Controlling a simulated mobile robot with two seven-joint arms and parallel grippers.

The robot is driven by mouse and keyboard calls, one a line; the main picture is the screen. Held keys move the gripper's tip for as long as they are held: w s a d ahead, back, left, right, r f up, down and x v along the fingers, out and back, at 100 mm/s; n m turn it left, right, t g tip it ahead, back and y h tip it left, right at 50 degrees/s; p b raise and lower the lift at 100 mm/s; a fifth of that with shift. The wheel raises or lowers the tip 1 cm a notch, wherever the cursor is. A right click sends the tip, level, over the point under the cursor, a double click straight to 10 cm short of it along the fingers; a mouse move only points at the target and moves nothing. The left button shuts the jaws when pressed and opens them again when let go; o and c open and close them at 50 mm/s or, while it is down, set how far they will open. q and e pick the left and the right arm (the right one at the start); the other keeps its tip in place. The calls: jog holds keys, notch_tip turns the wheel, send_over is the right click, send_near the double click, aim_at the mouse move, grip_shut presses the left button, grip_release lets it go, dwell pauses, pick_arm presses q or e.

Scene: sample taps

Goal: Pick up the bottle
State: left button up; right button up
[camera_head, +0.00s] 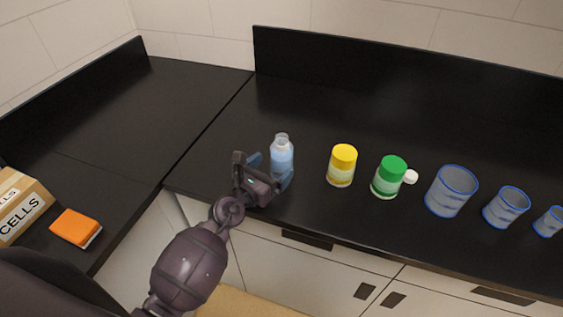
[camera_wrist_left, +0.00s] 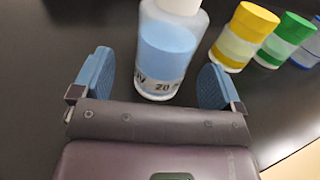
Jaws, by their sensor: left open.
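The bottle (camera_head: 282,155) is clear with light blue liquid and stands upright on the black counter. In the left wrist view the bottle (camera_wrist_left: 168,50) stands between my two blue finger pads, with a gap on each side; a partly readable label shows near its base. My left gripper (camera_head: 270,172) is open, at the near side of the bottle. Its fingertips (camera_wrist_left: 157,75) flank the bottle without visible contact. The lower part of the bottle is partly hidden by the gripper in the head view. My right gripper is not in view.
Right of the bottle stand a yellow-lidded jar (camera_head: 342,165), a green-lidded jar (camera_head: 389,177), a small white object (camera_head: 410,177) and blue-rimmed beakers (camera_head: 451,190). At left are a box marked CELLS (camera_head: 20,205) and an orange block (camera_head: 76,227). The counter behind the bottle is clear.

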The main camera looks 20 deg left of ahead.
aim_at(275, 166)
pick_arm(q)
jog(key=x, duration=0.4)
jog(key=shift+d+r, duration=0.1)
jog(key=shift+d, duration=0.15)
jog(key=c, duration=1.2)
jog(key=shift+r, duration=0.1)
